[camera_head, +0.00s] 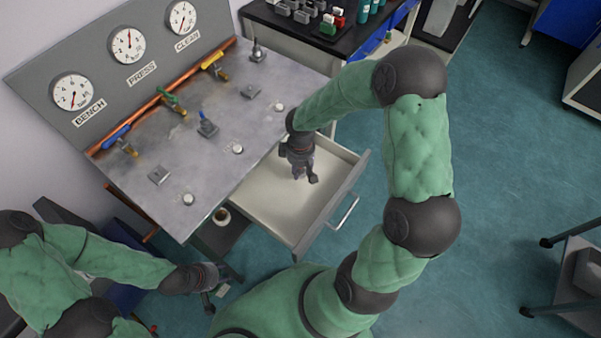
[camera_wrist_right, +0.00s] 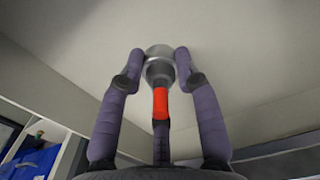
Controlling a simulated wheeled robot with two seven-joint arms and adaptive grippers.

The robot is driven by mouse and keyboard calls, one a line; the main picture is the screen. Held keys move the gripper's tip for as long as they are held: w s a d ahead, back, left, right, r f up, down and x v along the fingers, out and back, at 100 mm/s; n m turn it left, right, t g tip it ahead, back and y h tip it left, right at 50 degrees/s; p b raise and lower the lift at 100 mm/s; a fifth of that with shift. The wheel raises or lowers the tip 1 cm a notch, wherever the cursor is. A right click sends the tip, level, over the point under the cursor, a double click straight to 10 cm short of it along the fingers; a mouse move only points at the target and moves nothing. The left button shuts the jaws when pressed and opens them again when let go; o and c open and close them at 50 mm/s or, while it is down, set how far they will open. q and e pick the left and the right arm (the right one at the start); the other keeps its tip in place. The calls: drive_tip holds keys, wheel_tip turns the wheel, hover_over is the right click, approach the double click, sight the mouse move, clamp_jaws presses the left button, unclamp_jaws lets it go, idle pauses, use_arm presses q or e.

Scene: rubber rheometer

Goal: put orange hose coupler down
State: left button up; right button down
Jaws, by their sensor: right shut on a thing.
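In the right wrist view, my right gripper (camera_wrist_right: 160,70) is shut on the orange hose coupler (camera_wrist_right: 160,104), a metal piece with a wide silver end and an orange band. The silver end points away from the wrist toward the pale drawer floor. I cannot tell whether the coupler touches the drawer floor. My left gripper (camera_head: 208,298) is low at the left, away from the drawer, and its fingers are too small to read.
The drawer's walls and front handle (camera_head: 344,212) surround my right gripper. Above it is the metal bench top (camera_head: 200,165) with several fittings and valves, and gauges on a grey panel (camera_head: 100,62). The drawer floor looks mostly empty.

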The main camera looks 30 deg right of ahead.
drive_tip(key=shift+f, duration=0.85)
drive_tip(key=shift+f+b, duration=0.2)
drive_tip(key=shift+b, duration=0.15)
drive_tip(key=c, duration=0.9)
unclamp_jaws()
drive_tip(key=shift+r, duration=0.15)
